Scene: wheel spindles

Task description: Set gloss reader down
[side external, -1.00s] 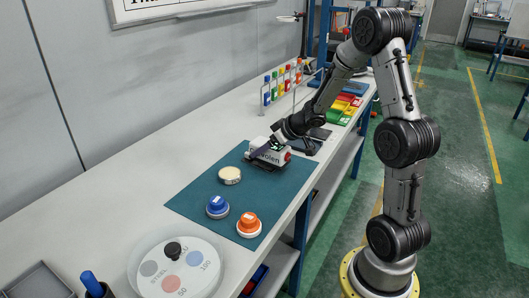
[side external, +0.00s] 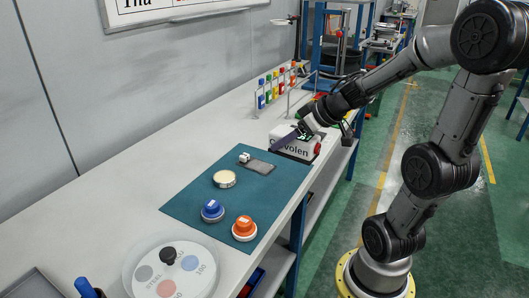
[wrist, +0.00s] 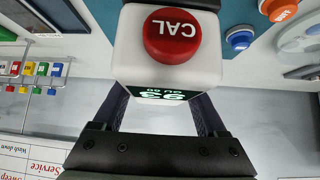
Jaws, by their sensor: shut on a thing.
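The gloss reader (side external: 296,147) is a white box with dark lettering on its side. In the wrist view its red CAL button (wrist: 172,36) and a lit green display (wrist: 160,94) show. My gripper (side external: 284,142) is shut on it, with dark purple fingers on either side of the body. The reader is over the far right end of the teal mat (side external: 185,207), close to the bench edge. I cannot tell whether its underside touches anything.
A cream disc (side external: 224,180), a blue-topped puck (side external: 212,211) and an orange-topped puck (side external: 244,229) sit on the mat. A round white plate (side external: 150,286) stands at the near end. A rack of coloured bottles (side external: 276,86) stands behind. The bench left of the mat is clear.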

